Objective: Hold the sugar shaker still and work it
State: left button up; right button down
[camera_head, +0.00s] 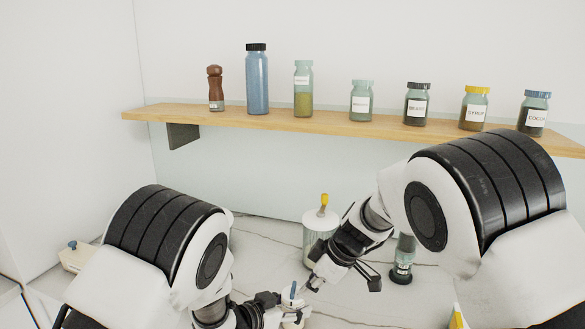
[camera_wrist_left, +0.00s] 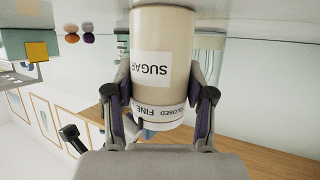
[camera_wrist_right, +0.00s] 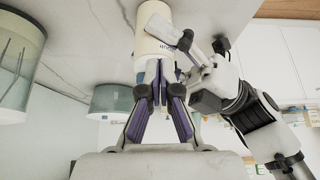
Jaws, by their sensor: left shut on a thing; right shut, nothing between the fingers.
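The sugar shaker (camera_wrist_left: 163,50) is cream with a "SUGAR" label. A white band (camera_wrist_left: 160,118) on it reads "FINE" and "CLOSED". In the head view only a small part of the shaker (camera_head: 294,303) shows at the bottom, partly hidden by my grippers; a small blue piece stands there. My left gripper (camera_wrist_left: 160,100) is shut on the shaker, one finger on each side near the band. My right gripper (camera_head: 309,284) is shut and empty, close to the shaker's top. In the right wrist view its fingertips (camera_wrist_right: 160,68) are together just below the shaker (camera_wrist_right: 154,30); contact is unclear.
A wooden shelf (camera_head: 230,115) with several labelled jars runs along the back wall. A pale box (camera_head: 75,258) lies at the left.

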jog(key=shift+s+a, duration=0.1)
jog(key=shift+s, duration=0.1)
dwell(0.4)
jog(key=shift+s+d, duration=0.15)
jog(key=shift+d, duration=0.2)
notch_tip(320, 180, up, 6)
dwell(0.3)
pick_arm(q)
jog(key=o, duration=1.4)
